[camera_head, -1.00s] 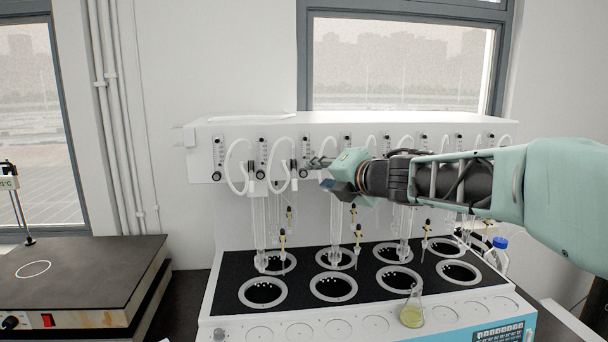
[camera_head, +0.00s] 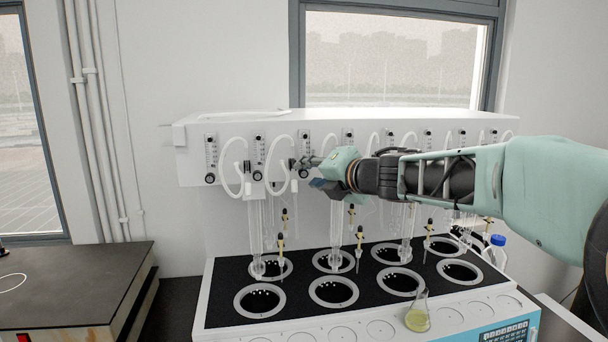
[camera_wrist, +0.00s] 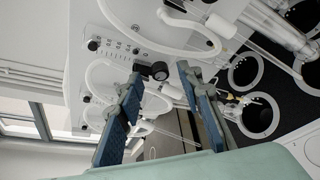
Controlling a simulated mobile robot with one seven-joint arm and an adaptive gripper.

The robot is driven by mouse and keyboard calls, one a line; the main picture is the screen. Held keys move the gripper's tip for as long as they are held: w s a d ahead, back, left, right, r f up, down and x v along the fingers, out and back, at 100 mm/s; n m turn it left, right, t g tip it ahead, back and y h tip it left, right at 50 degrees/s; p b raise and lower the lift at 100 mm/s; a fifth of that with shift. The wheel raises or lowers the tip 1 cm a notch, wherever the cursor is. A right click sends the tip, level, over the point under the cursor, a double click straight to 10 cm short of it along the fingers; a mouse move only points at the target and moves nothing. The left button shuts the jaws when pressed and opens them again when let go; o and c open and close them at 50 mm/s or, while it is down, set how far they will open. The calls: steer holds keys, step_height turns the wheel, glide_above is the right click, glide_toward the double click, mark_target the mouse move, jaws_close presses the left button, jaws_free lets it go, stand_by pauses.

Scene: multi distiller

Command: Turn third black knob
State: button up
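The white distiller (camera_head: 350,122) has a row of flow gauges, each with a black knob at its lower end. The first knob (camera_head: 210,178) and second knob (camera_head: 257,176) are clear of my gripper. My gripper (camera_head: 300,163) reaches in from the right at the third gauge, where the third black knob (camera_head: 303,174) is partly covered. In the wrist view, a black knob (camera_wrist: 159,71) shows between the tips of my gripper's two blue fingers (camera_wrist: 160,72). The fingers are apart, with gaps beside the knob; contact is not visible.
White looped hoses (camera_head: 277,165) and glass tubes (camera_head: 258,225) hang close to the knobs, below and beside my gripper. A flask with yellow liquid (camera_head: 417,318) stands on the front ledge. A blue-capped bottle (camera_head: 496,252) stands at the right.

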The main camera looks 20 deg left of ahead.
steer(key=shift+w+a+f, duration=0.1)
steer(key=shift+w+a, duration=0.2)
steer(key=shift+a, duration=0.1)
jaws_close()
steer(key=shift+d+f+b, duration=0.1)
steer(key=shift+b, duration=0.2)
steer(key=shift+f+m+y+b, duration=0.15)
steer(key=shift+m+y+b, duration=0.3)
steer(key=shift+m, duration=0.15)
steer(key=shift+f+m+y+b, duration=0.15)
steer(key=shift+m+y+b, duration=0.4)
steer(key=shift+m+b, duration=0.55)
steer(key=shift+m+y+b, duration=0.5)
steer(key=shift+m+b, duration=0.5)
steer(key=shift+m, duration=0.1)
